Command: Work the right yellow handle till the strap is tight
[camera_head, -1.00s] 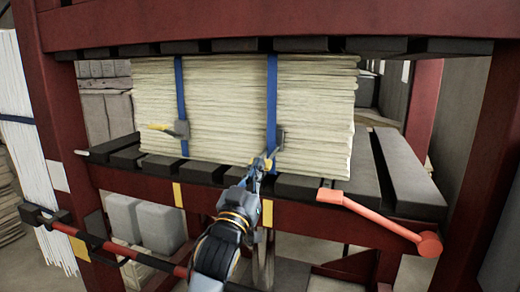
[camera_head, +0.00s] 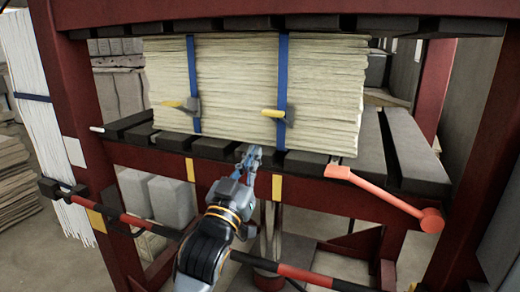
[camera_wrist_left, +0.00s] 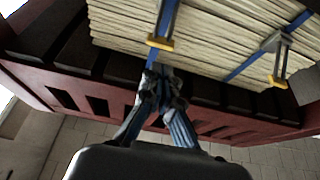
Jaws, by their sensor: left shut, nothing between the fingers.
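The right yellow handle (camera_head: 273,113) sits on a grey ratchet (camera_head: 290,116) on the right blue strap (camera_head: 282,75). It sticks out to the left and toward me. The strap runs down the front of a pale stack (camera_head: 235,80). My left gripper (camera_head: 251,152) is shut and empty, below the right handle and apart from it. In the left wrist view its fingers (camera_wrist_left: 160,80) are close together under the stack. Two yellow handles show there; I cannot tell surely which is the right one. My right gripper is not in view.
A left yellow handle (camera_head: 173,104) sits on the left blue strap (camera_head: 191,70). The stack rests on black slats (camera_head: 215,147) in a dark red frame (camera_head: 145,160). An orange lever (camera_head: 385,195) sticks out at the right. A red-and-black bar (camera_head: 310,275) runs low across the front.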

